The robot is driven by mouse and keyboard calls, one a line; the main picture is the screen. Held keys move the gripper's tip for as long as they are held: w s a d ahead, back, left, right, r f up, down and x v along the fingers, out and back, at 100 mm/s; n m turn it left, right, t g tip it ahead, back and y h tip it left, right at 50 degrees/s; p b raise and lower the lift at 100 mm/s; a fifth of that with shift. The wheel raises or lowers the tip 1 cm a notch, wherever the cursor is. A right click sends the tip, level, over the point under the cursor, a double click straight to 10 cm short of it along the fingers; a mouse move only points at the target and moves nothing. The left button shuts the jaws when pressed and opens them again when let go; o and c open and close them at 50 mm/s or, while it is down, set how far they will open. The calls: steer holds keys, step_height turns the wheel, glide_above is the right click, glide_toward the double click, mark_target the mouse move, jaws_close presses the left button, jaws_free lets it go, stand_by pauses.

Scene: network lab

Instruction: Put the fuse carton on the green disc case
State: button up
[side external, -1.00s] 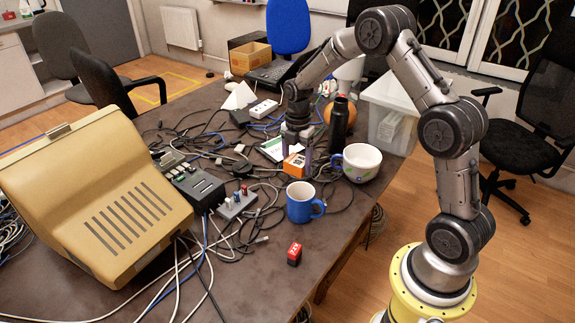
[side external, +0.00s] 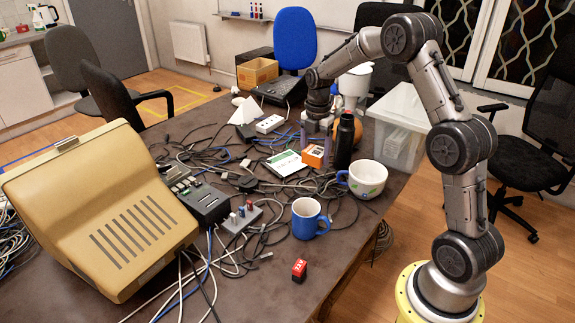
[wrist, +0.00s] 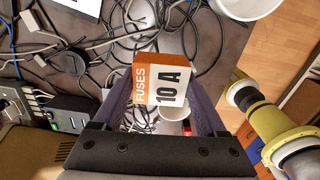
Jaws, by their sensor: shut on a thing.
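The fuse carton (side external: 314,156) is a small orange and white box. In the wrist view its face (wrist: 160,85) reads "FUSES 10 A". My gripper (side external: 316,148) is shut on it, with a finger on either side, and holds it above the table. The green disc case (side external: 285,163) lies flat among cables, a white cover with green edging, just left of the carton in the side view. A white corner at the top left of the wrist view (wrist: 84,4) appears to be this case. The carton is apart from the case.
A dark bottle (side external: 344,142) stands close right of the carton. A white bowl-like cup (side external: 367,178) and a blue mug (side external: 308,218) are nearer the camera. A power strip (side external: 269,124) lies behind the case. Cables cover much of the table. A red block (side external: 299,270) sits in front.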

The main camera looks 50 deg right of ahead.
steer(key=w+d+f, duration=0.2)
steer(key=d, duration=0.3)
glide_above(299, 169)
steer(key=shift+m, duration=0.4)
step_height(299, 169, down, 9)
steer(key=shift+s+a+r, duration=0.1)
steer(key=shift+f, duration=1.8)
steer(key=shift+f, duration=0.2)
steer(key=o, duration=1.4)
steer(key=shift+r, duration=0.1)
